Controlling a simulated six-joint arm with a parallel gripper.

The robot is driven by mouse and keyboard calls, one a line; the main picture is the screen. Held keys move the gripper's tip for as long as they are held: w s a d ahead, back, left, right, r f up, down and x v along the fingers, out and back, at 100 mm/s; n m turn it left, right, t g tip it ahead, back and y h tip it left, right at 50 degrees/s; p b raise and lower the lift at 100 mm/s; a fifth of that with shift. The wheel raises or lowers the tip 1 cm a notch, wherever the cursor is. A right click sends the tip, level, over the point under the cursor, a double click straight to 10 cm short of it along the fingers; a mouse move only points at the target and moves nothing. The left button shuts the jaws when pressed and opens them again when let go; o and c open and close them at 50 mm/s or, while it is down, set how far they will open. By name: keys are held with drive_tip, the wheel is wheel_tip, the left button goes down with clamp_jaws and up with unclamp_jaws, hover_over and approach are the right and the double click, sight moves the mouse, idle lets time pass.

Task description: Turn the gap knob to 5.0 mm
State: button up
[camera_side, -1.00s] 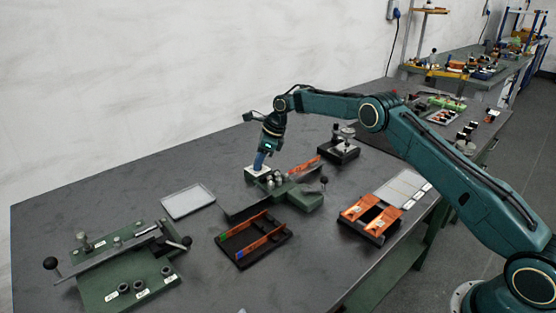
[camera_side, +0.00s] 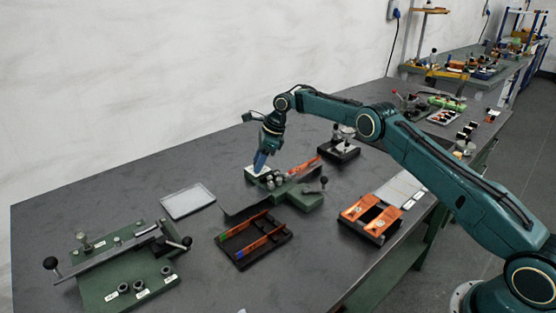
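My gripper (camera_side: 260,163) points down over the back left part of a green machine (camera_side: 298,196) in the middle of the bench. Its blue fingertips are close to a pale plate (camera_side: 255,172) and just above small metal knobs (camera_side: 270,181) on that machine. I cannot tell which of these is the gap knob, and no scale or reading is legible at this size. I cannot tell whether the fingers touch a knob or how far apart they are. A copper strip (camera_side: 306,166) lies at the machine's back right, and a black ball lever (camera_side: 324,181) stands at its right.
A black tray (camera_side: 266,257) with orange strips lies in front. A second green machine (camera_side: 130,285) with levers stands front left, near a pale flat panel (camera_side: 187,201). A black holder with copper pieces (camera_side: 367,213) is at right. A dark stand (camera_side: 338,151) is behind.

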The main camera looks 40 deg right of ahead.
drive_tip(key=shift+d+r, duration=0.1)
drive_tip(key=v, duration=0.7)
drive_tip(key=shift+r, duration=0.15)
idle(0.6)
drive_tip(key=shift+w+a+r+n+h, duration=0.2)
drive_tip(key=shift+w+a+n, duration=0.1)
drive_tip(key=shift+a+n, duration=0.25)
drive_tip(key=shift+w+a+r+n+h, duration=0.15)
drive_tip(key=shift+w+a+n, duration=0.2)
drive_tip(key=shift+n, duration=0.3)
drive_tip(key=shift+w+a+r+n+t+h, duration=0.2)
drive_tip(key=shift+a+n, duration=0.2)
drive_tip(key=shift+n, duration=0.2)
drive_tip(key=shift+w+a+r+n+t+h, duration=0.15)
drive_tip(key=shift+a+n, duration=0.2)
drive_tip(key=shift+n, duration=0.25)
drive_tip(key=s+a+r+n+h, duration=0.3)
drive_tip(key=s+r+n+h, duration=0.1)
drive_tip(key=n, duration=0.9)
drive_tip(key=shift+s+r+h, duration=0.2)
drive_tip(key=shift+s+h, duration=0.1)
drive_tip(key=shift+h, duration=0.1)
drive_tip(key=shift+f, duration=0.1)
